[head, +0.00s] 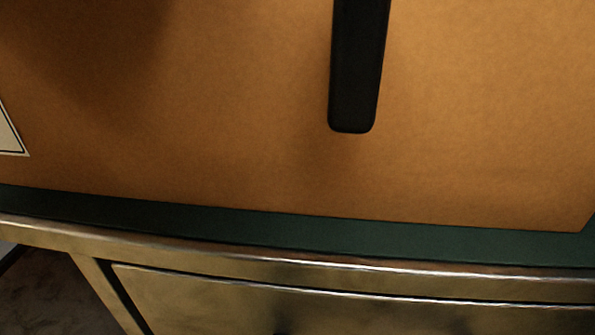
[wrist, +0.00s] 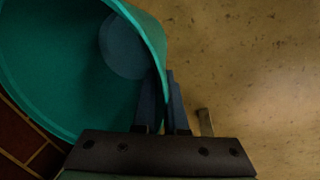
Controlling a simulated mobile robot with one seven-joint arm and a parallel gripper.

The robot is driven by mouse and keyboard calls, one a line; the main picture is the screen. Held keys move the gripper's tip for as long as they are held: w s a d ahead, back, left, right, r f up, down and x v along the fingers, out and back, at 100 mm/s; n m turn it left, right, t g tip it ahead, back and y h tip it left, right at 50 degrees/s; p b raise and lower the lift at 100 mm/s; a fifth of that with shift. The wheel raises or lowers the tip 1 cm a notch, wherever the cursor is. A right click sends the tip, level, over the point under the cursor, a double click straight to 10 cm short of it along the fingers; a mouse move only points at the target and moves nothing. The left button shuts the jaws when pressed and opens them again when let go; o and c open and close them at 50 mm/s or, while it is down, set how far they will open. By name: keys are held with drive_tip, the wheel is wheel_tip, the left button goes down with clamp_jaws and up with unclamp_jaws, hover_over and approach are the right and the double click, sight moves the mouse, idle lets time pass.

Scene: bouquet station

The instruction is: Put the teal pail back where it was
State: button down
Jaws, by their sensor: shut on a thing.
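The teal pail (wrist: 60,75) fills the upper left of the wrist view. Its open mouth faces the camera and part of its round bottom shows inside. My gripper (wrist: 166,78) is shut on the pail's wall at the right side of the rim, with one finger inside and one outside. The far left and top of the pail are cut off by the picture edge. Neither the pail nor my gripper shows in the head view.
In the head view, a tan mat (head: 230,140) lies on a dark green surface (head: 300,229) with a metal edge. A black bar (head: 355,70) and a white card's corner (head: 9,135) show there. The wrist view has a speckled beige surface (wrist: 250,60) and reddish tiles (wrist: 15,125).

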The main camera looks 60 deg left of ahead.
drive_tip(key=c, duration=1)
unclamp_jaws()
drive_tip(key=shift+o, duration=0.2)
wheel_tip(320, 180, up, 12)
drive_tip(key=s+p, duration=0.2)
drive_tip(key=p, duration=0.6)
drive_tip(key=shift+d, duration=0.35)
